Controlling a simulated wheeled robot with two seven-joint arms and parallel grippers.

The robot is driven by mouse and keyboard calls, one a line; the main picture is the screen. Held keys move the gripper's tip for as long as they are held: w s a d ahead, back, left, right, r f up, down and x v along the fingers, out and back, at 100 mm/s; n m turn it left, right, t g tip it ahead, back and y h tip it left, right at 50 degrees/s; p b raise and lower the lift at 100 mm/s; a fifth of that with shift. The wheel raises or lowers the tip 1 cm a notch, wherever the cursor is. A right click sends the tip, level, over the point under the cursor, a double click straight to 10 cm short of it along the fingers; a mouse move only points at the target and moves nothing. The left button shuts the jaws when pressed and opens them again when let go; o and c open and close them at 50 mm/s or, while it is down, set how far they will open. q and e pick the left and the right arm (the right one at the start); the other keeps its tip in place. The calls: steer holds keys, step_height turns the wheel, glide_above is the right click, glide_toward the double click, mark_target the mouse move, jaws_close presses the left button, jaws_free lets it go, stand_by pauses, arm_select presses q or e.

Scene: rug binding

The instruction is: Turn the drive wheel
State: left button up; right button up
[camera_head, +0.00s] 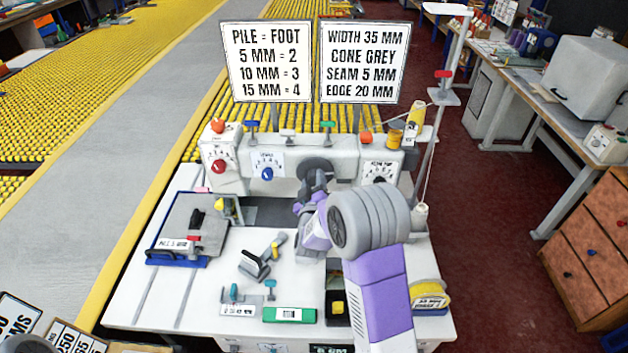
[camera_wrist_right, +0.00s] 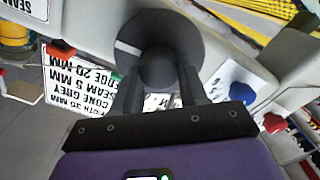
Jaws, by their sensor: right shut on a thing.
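The drive wheel is a dark round disc (camera_wrist_right: 185,38) with a knob at its centre, on the front of the white sewing machine (camera_head: 340,150). In the head view part of the wheel (camera_head: 313,166) shows behind my right gripper (camera_head: 312,183). In the right wrist view my right gripper (camera_wrist_right: 160,92) has its two dark fingers on either side of the round knob (camera_wrist_right: 159,70), shut on it. A white mark shows on the left part of the disc. The gripper and arm hide the lower middle of the machine front. My left gripper is not in view.
Dials with a red knob (camera_head: 219,166) and a blue knob (camera_head: 267,174) sit left of the wheel. A thread stand (camera_head: 440,120) rises at the right. A grey clamp tool (camera_head: 254,265) and a green box (camera_head: 289,314) lie on the white table. Two sign boards (camera_head: 270,62) stand behind.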

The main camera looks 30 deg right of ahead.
steer(key=n+p, duration=0.1)
steer(key=n, duration=0.4)
steer(key=shift+p, duration=0.35)
steer(key=shift+n, duration=0.3)
steer(key=o, duration=1.1)
steer(key=shift+c, duration=0.2)
steer(key=shift+a, duration=0.1)
steer(key=v, duration=0.7)
steer(key=shift+s+a, duration=0.15)
steer(key=shift+s, duration=0.05)
